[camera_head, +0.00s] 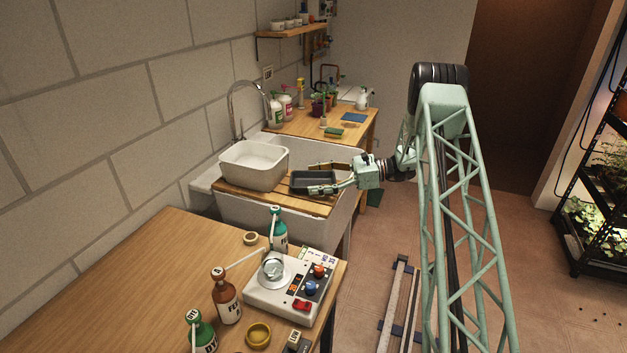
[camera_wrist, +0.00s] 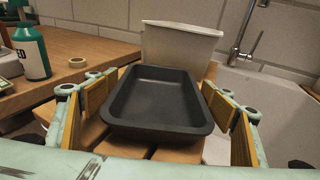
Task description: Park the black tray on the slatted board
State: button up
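The black tray (camera_head: 315,176) is a shallow rectangular pan. It appears to rest level on the slatted wooden board (camera_head: 272,198) that lies across the sink. In the wrist view the empty tray (camera_wrist: 155,98) lies between the fingers, with the board's slats (camera_wrist: 128,143) below its near end. My gripper (camera_head: 337,183) reaches over the sink from the right. In the wrist view my gripper (camera_wrist: 160,88) is spread wide, with yellow-padded fingers on both sides of the tray. Gaps show beside its near walls; contact at the fingertips is unclear.
A white basin (camera_head: 254,166) stands left of the tray, behind it in the wrist view. The tap (camera_head: 240,105) rises near the wall. The front worktop (camera_head: 130,275) holds bottles and a control box (camera_head: 290,290). Pots and bottles occupy the far counter (camera_head: 300,126).

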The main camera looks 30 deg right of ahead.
jog(key=shift+o, duration=0.7)
jog(key=shift+r, duration=0.2)
jog(key=shift+d, duration=0.15)
jog(key=p+v, duration=0.2)
jog(key=v, duration=0.9)
jog(key=shift+s+d, duration=0.15)
jog(key=shift+d, duration=0.2)
jog(key=shift+a+r, duration=0.15)
